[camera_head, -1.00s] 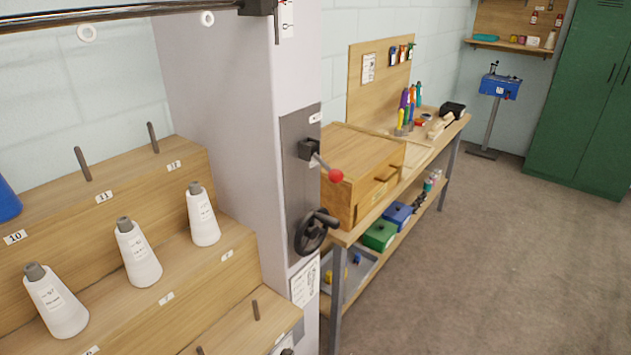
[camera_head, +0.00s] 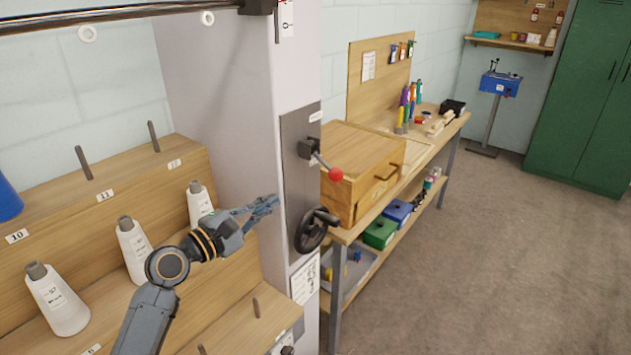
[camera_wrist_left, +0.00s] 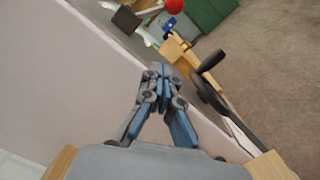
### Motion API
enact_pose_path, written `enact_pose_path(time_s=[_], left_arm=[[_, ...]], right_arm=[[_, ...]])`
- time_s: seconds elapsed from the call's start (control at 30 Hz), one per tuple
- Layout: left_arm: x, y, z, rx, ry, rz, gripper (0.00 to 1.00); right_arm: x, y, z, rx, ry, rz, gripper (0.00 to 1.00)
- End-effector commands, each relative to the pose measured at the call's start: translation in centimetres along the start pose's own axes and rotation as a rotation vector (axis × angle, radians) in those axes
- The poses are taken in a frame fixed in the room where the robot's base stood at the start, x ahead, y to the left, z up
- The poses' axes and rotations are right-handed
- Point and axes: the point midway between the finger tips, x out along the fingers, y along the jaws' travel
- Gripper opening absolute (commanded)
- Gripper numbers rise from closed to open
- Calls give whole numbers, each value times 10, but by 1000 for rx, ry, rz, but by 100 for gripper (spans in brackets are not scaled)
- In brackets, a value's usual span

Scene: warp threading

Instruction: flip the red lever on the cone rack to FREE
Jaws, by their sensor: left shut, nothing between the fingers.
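The lever with a red ball knob (camera_head: 336,175) sticks out from a dark pivot block (camera_head: 309,149) on the grey panel of the rack's post. Its knob points right and slightly down. The red knob also shows at the top of the left wrist view (camera_wrist_left: 173,5). My left gripper (camera_head: 274,201) is shut and empty, in front of the post, left of and below the lever and apart from it. In the left wrist view its fingertips (camera_wrist_left: 160,70) are together. Any lettering by the lever is too small to read. My right gripper is not in view.
A black handwheel (camera_head: 314,231) sits on the panel below the lever, close right of my left gripper. White cones (camera_head: 57,300) stand on the stepped wooden rack (camera_head: 240,240). A wooden box (camera_head: 362,170) on a workbench stands behind the lever. Open floor (camera_head: 480,270) lies to the right.

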Motion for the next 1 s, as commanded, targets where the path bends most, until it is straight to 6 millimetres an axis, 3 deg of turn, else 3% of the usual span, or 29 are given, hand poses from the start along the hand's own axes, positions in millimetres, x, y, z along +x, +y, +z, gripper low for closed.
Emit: enact_pose_path(time_s=[0.27,0.47,0.8,1.0], left_arm=[[5,0,0,2,1,-1,0],[35,1,1,1,0,-1,0],[103,0,1,3,1,-3,0],[108,1,30,4,1,-3,0]], right_arm=[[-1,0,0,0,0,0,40],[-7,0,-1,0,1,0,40],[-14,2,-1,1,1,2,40],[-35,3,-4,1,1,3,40]])
